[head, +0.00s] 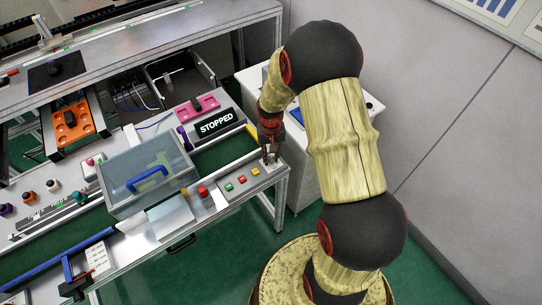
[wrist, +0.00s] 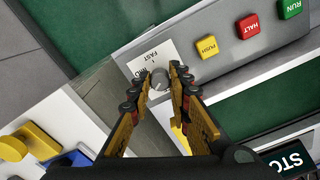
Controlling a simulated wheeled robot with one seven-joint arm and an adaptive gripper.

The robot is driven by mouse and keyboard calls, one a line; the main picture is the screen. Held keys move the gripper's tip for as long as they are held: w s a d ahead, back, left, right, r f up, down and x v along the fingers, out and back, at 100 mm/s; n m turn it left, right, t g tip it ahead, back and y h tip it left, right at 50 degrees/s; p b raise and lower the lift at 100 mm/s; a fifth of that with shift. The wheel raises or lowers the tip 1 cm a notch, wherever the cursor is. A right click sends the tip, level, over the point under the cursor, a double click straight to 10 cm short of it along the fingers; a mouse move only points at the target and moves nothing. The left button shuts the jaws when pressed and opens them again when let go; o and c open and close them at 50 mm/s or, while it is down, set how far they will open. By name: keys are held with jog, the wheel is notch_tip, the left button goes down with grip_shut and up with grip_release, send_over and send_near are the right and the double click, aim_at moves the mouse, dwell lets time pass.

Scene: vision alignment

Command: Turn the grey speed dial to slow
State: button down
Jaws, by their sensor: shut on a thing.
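The grey speed dial (wrist: 160,78) is a small round knob on a white label plate (wrist: 147,57) in the wrist view. The words FAST and MID can be read on the label; the rest of it is hidden by my fingers. My gripper (wrist: 160,88) has a finger on each side of the dial and is shut on it. In the head view my gripper (head: 269,153) points down at the right end of the button panel and hides the dial. I cannot clearly tell which mark the dial points to.
Beside the dial are the yellow PUSH button (wrist: 207,47), red HALT button (wrist: 249,25) and green RUN button (wrist: 290,8). A display (head: 216,123) reads STOPPED. A clear-lidded box with a blue handle (head: 147,178) stands left of the panel.

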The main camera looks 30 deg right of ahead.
aim_at(271, 158)
jog(key=c, duration=1.8)
grip_release()
jog(key=shift+o, duration=0.7)
notch_tip(271, 158, up, 12)
